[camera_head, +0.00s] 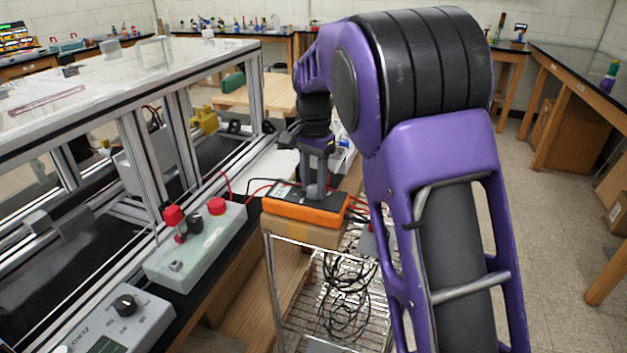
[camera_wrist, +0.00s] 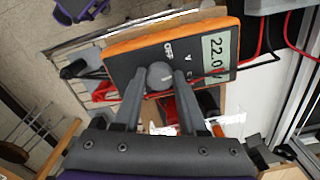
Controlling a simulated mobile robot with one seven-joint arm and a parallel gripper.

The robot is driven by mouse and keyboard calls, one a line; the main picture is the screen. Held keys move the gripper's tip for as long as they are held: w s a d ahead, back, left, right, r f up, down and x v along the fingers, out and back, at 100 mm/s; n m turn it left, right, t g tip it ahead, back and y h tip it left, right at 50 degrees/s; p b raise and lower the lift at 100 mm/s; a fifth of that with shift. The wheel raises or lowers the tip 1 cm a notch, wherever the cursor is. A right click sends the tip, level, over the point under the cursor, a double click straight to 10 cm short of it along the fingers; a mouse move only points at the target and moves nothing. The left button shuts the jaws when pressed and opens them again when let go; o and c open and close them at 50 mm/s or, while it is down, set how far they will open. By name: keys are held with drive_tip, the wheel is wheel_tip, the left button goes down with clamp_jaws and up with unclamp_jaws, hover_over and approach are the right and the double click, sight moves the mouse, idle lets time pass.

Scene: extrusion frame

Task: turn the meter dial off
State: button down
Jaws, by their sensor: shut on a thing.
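The meter (camera_head: 300,208) is black with an orange case and lies on a cardboard box on a wire cart. In the wrist view the meter (camera_wrist: 125,50) fills the upper middle. My gripper (camera_head: 317,190) reaches down onto the meter's face from above. In the wrist view my gripper (camera_wrist: 160,84) has one finger on each side of the dial, shut on it. The dial's pointer mark is too unclear to read.
Red and black leads run from the meter, and black cables hang in the wire cart (camera_head: 345,285). A control box (camera_head: 200,240) with a red button stands left of the cart, beside an aluminium extrusion frame (camera_head: 140,160). Open floor lies to the right.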

sight(314, 188)
drive_tip(key=n+p, duration=0.3)
drive_tip(key=n, duration=0.2)
drive_tip(key=shift+r, duration=0.15)
drive_tip(key=n+p, duration=0.2)
drive_tip(key=n, duration=0.3)
drive_tip(key=shift+n, duration=0.3)
drive_tip(key=shift+c, duration=2.3)
unclamp_jaws()
wheel_tip(314, 188, up, 17)
drive_tip(key=shift+p, duration=0.3)
